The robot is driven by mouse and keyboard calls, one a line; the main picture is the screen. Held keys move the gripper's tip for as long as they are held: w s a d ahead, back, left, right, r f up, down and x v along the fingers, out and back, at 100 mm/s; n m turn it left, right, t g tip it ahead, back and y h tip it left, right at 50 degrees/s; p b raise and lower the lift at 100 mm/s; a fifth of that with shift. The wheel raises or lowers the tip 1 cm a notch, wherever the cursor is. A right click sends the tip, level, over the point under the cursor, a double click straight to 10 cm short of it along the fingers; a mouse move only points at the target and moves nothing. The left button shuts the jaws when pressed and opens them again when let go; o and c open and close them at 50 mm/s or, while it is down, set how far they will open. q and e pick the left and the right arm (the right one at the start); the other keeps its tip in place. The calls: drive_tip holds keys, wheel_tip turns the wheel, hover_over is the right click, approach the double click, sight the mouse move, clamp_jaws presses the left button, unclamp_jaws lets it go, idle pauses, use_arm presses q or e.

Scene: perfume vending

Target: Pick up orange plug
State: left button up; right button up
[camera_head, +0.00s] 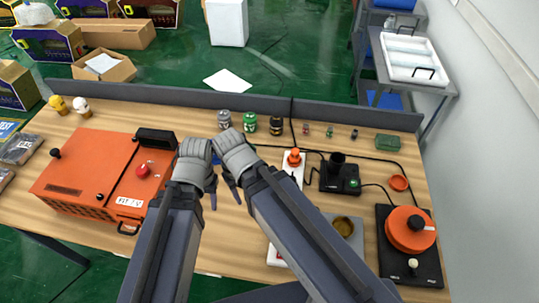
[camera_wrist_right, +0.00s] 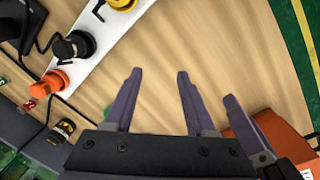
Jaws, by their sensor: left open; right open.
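The orange plug (camera_head: 294,158) stands upright in the far end of a white power strip (camera_head: 291,176), right of my grippers in the head view. In the right wrist view the orange plug (camera_wrist_right: 52,83) is at the upper left, with black and yellow plugs further along the strip (camera_wrist_right: 104,37). My right gripper (camera_wrist_right: 157,72) is open and empty over bare table, apart from the plug; it also shows in the head view (camera_head: 234,188). My left gripper (camera_head: 212,192) is open close beside the right one, partly hidden, near the orange machine.
An orange machine (camera_head: 90,178) stands at the left. Several cans (camera_head: 249,123) and small bottles line the table's back edge. A black device (camera_head: 340,175), an orange dish (camera_head: 399,183) and an orange round unit (camera_head: 408,232) stand at the right. Black cables cross the table near the strip.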

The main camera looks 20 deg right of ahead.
drive_tip(key=shift+o, duration=1.2)
drive_tip(key=w+m, duration=0.1)
drive_tip(key=w+d, duration=0.1)
drive_tip(key=w+m, duration=0.1)
drive_tip(key=shift+w+d+r+m+p, duration=0.25)
drive_tip(key=shift+d+r+m+p, duration=0.05)
drive_tip(key=shift+r+p, duration=0.05)
drive_tip(key=r+m+y+p, duration=0.1)
drive_tip(key=r+m+p, duration=0.1)
drive_tip(key=m, duration=1.3)
hover_over(295, 151)
drive_tip(key=shift+d, duration=0.2)
use_arm(q)
drive_tip(key=shift+a+b, duration=0.4)
drive_tip(key=shift+b, duration=0.95)
use_arm(e)
drive_tip(key=shift+f, duration=1.4)
use_arm(q)
drive_tip(key=shift+f, duration=0.1)
use_arm(e)
drive_tip(key=shift+f, duration=0.1)
use_arm(q)
wheel_tip(295, 151, down, 5)
drive_tip(key=b, duration=0.5)
use_arm(e)
wheel_tip(295, 151, down, 5)
drive_tip(key=shift+a+f, duration=0.1)
